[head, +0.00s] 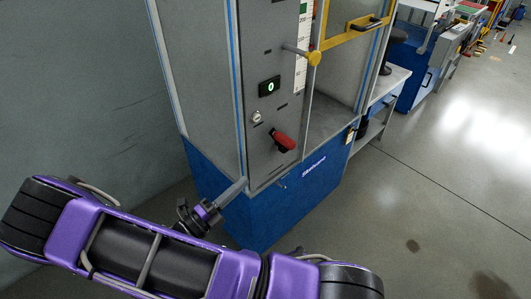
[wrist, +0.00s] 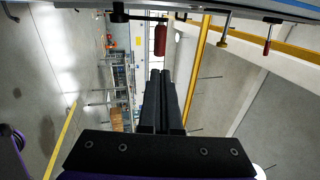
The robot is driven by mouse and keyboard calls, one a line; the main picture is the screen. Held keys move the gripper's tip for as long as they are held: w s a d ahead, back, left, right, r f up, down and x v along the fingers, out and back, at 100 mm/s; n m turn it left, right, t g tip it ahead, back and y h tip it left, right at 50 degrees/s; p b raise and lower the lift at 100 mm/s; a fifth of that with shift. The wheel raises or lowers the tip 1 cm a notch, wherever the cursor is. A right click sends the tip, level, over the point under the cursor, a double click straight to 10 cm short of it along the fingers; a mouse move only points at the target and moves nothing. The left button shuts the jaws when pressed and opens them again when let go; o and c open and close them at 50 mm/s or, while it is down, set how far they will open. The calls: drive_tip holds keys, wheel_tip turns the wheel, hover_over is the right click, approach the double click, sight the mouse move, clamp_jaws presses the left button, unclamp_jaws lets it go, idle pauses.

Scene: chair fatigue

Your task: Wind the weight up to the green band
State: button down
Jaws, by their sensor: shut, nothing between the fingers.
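The grey test cabinet (head: 272,100) with a blue base stands in the middle of the head view. A white scale strip (head: 301,60) runs up its front, with green (head: 304,8) near the picture's top edge. A red handle (head: 284,141) is lower on the panel. My gripper (head: 240,183) is near the cabinet's lower left edge; contact cannot be told. In the wrist view its fingers (wrist: 165,75) are together and empty. I cannot make out the weight.
A display (head: 269,86) reading 0 and a round lock (head: 256,117) are on the panel. A yellow-framed guard (head: 350,30) is at its right. The wrist view shows a yellow-tipped rod (wrist: 222,42) and a red cylindrical object (wrist: 160,40). Open floor (head: 430,220) lies right.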

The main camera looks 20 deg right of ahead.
sight(283, 143)
drive_tip(key=b+x, duration=0.1)
drive_tip(key=x, duration=1.2)
drive_tip(key=shift+w+d+n, duration=0.15)
drive_tip(key=shift+n, duration=0.15)
drive_tip(key=shift+r, duration=0.15)
drive_tip(key=shift+d+r+p, duration=0.15)
drive_tip(key=shift+r+p, duration=0.15)
drive_tip(key=shift+p, duration=0.65)
drive_tip(key=shift+w+d+r+y+p, duration=0.1)
drive_tip(key=shift+r+y+p, duration=0.05)
drive_tip(key=shift+y+p, duration=0.2)
